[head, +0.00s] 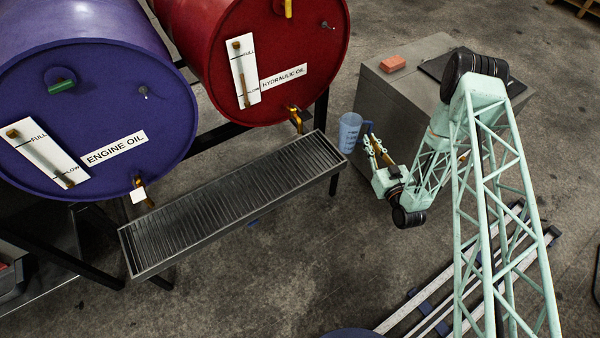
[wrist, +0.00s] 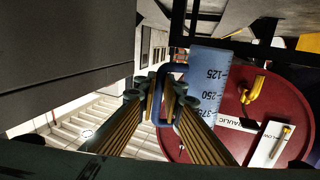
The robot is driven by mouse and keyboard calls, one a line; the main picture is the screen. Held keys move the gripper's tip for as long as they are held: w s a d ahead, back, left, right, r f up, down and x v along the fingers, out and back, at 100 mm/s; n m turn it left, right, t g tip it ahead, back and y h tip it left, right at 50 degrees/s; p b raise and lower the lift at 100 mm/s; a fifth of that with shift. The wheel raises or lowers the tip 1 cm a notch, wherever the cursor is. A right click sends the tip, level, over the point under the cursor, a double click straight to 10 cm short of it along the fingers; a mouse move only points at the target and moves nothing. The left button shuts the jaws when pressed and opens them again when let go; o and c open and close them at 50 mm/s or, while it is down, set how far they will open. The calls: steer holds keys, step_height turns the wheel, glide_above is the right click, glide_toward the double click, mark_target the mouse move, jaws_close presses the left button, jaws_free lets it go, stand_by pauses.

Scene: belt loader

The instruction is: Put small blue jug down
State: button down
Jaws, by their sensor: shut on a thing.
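The small blue jug (head: 349,132) is translucent light blue with a darker blue handle. My gripper (head: 370,137) is shut on the jug's handle and holds the jug in the air beside the right end of the drip tray. In the wrist view the jug (wrist: 208,82) shows volume marks, and my gripper's fingers (wrist: 163,100) close around the dark blue handle (wrist: 170,70). What lies directly under the jug is hard to tell.
The slatted drip tray (head: 235,195) stands below the purple engine oil drum (head: 90,110) and the red hydraulic oil drum (head: 290,50). A grey cabinet (head: 400,105) at the right bears an orange-red block (head: 392,63) and a dark flat item (head: 445,68).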

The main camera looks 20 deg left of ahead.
steer(key=s+a+f+n+g+y, duration=0.2)
steer(key=s+a+f+n+g, duration=0.1)
steer(key=s+a+f, duration=0.5)
steer(key=s+a+f+n+g+y+b, duration=0.1)
steer(key=s+a+f+n+g+y, duration=0.2)
steer(key=s+a+f, duration=0.5)
steer(key=a+f+g, duration=0.1)
steer(key=a, duration=0.4)
steer(key=shift+f+y, duration=0.2)
steer(key=shift+y, duration=0.1)
steer(key=shift+w, duration=0.1)
steer(key=w+f+b, duration=0.1)
steer(key=w+b, duration=0.2)
steer(key=w, duration=1.2)
steer(key=shift+f, duration=0.2)
steer(key=shift+w+f+b, duration=0.25)
steer(key=shift+f+b, duration=0.25)
steer(key=shift+f, duration=0.4)
steer(key=shift+w+f+b, duration=0.2)
steer(key=shift+f+b, duration=0.25)
steer(key=shift+f, duration=0.45)
steer(key=shift+f, duration=0.15)
steer(key=c, duration=2.7)
jaws_free()
steer(key=shift+c, duration=0.2)
